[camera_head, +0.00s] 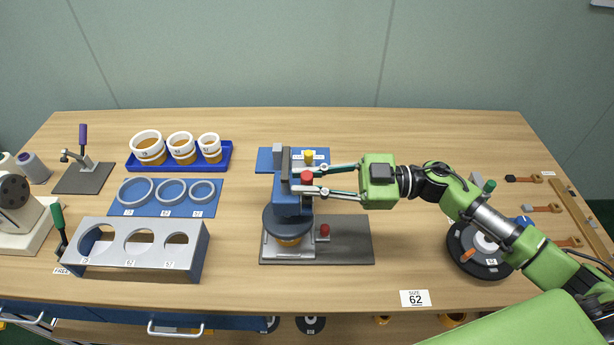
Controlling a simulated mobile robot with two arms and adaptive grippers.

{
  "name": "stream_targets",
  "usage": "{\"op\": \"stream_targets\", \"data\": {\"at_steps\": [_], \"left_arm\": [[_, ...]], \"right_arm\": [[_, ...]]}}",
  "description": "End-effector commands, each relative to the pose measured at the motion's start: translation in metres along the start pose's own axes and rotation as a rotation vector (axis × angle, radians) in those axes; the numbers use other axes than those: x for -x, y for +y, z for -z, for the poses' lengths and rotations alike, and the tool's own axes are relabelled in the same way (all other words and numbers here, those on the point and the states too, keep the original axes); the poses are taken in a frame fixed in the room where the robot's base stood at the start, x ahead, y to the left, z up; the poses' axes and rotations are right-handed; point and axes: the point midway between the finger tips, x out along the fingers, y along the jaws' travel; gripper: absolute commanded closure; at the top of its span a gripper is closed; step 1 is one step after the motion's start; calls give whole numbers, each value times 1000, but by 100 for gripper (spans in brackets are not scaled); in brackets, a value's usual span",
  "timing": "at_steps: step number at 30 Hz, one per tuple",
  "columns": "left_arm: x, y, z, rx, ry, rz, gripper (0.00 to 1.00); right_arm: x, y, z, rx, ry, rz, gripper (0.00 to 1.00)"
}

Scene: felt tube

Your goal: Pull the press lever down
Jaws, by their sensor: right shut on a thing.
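The press (289,205) stands at the middle of the table, with a blue body on a dark grey base plate (345,240). A round dark disc with an orange part under it sits low on its front. A red knob (307,177) shows at the upper right of the press; I take it for the end of the press lever, whose shaft is mostly hidden. My right gripper (307,180) reaches in from the right, its two fingers around this knob and shut on it. My left gripper is not in view.
A second red knob (324,230) stands on the base plate. A blue mat (265,160) with a yellow-topped piece lies behind the press. A ring mat (120,208), a blue cup tray (226,150) and a grey holed stand (110,240) are left. A dark round fixture (456,246) is right.

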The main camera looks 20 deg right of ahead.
Motion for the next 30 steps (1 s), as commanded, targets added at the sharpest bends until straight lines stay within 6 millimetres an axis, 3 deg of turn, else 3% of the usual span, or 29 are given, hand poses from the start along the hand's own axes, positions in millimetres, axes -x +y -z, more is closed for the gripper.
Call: {"op": "stream_targets", "data": {"at_steps": [7,8,9,10,22,26,30], "left_arm": [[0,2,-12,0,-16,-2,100],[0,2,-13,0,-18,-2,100],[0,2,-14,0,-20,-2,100],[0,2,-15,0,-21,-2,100],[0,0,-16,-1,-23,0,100],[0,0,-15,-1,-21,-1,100],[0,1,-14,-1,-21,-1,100]], "right_arm": [[0,0,-1,0,-2,0,100],[0,0,-1,0,-2,0,82],[0,0,-1,0,-2,0,72],[0,0,-1,0,-2,0,68],[5,0,-1,-1,-3,-1,68],[22,0,-2,-2,-6,-1,68],[52,0,-2,-2,-8,-1,68]]}}
